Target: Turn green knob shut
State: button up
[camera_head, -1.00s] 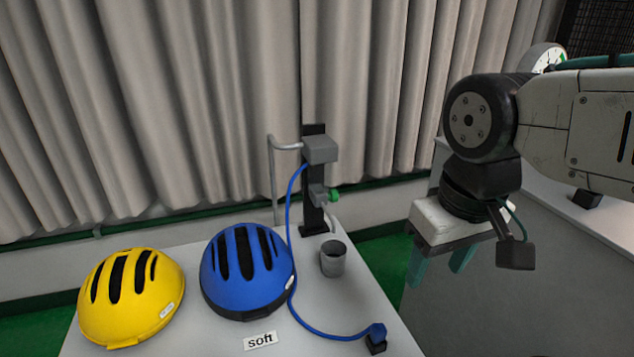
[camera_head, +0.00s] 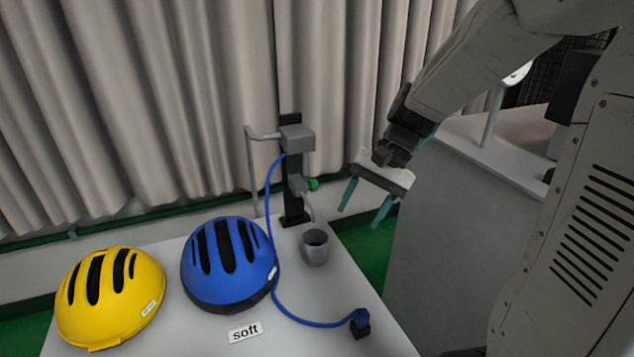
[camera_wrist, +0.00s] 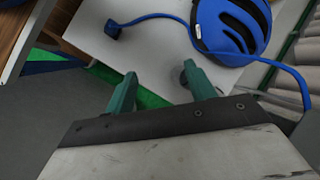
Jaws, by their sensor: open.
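The small green knob (camera_head: 313,184) sits on the right side of a grey valve (camera_head: 297,184) on a black upright post (camera_head: 290,210) at the back of the white table. A bent spout points down from the valve, above and behind a grey cup (camera_head: 315,247). My gripper (camera_head: 361,210) is to the right of the knob and apart from it, with its two green fingers spread and nothing between them. In the wrist view my open fingers (camera_wrist: 160,88) point toward the table edge; the knob is not visible there.
A blue helmet (camera_head: 228,262) and a yellow helmet (camera_head: 110,300) lie on the table (camera_head: 205,335), with a "soft" label (camera_head: 245,332) in front. A blue hose (camera_head: 290,315) runs from the post to a plug (camera_head: 359,320). A grey cabinet (camera_head: 430,230) stands right.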

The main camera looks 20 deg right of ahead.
jog(key=w+d+f+m+t+y, duration=0.1)
jog(key=w+d+f+m+t, duration=0.15)
jog(key=w, duration=0.35)
jog(key=w+d+f+m+t+y, duration=0.1)
jog(key=w+d+f+m+y, duration=0.15)
jog(key=w, duration=0.35)
jog(key=m+t, duration=0.3)
jog(key=m, duration=0.1)
send_near(317, 184)
jog(key=w+f, duration=0.1)
jog(key=w, duration=0.1)
jog(key=shift+g+h, duration=0.25)
jog(key=x, duration=0.8)
jog(key=shift+s+a, duration=0.1)
jog(key=shift+a, duration=0.2)
jog(key=shift+r, duration=0.1)
jog(key=c, duration=1)
